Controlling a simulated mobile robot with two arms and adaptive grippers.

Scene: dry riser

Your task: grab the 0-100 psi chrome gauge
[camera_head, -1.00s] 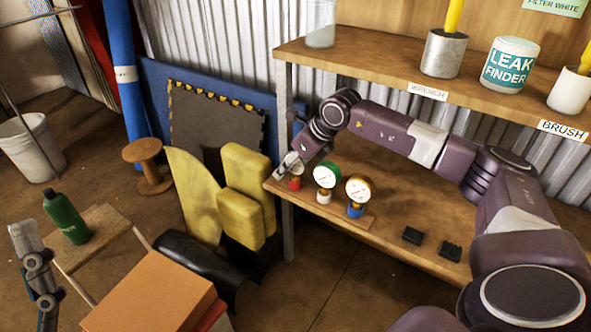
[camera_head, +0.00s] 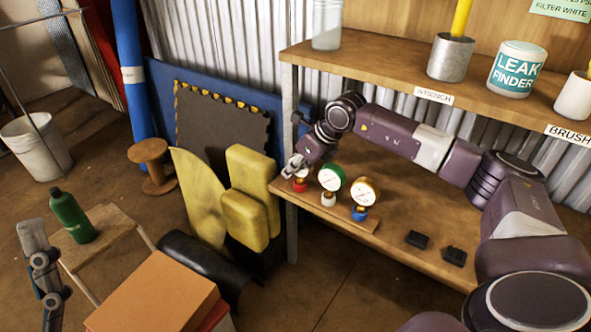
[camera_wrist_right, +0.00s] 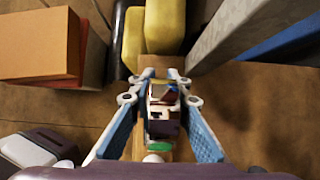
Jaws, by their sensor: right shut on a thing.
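Three gauges stand in a row on a small wooden strip on the lower shelf. The leftmost, a silvery gauge (camera_head: 299,172) on a red fitting, is mostly hidden by my right gripper (camera_head: 291,168), which is shut on it. In the right wrist view, the fingertips (camera_wrist_right: 164,94) close on both sides of it. The green-rimmed gauge (camera_head: 331,178) on a white fitting and the brass-coloured gauge (camera_head: 364,192) on a blue fitting stand to its right. The dial numbers are too small to read. My left gripper (camera_head: 36,245) shows partly at lower left, its opening unclear.
The upper shelf (camera_head: 380,69) hangs above my right arm, with a metal cup (camera_head: 451,58) and a leak finder tub (camera_head: 515,69). Yellow pads (camera_head: 248,195) stand left of the shelf.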

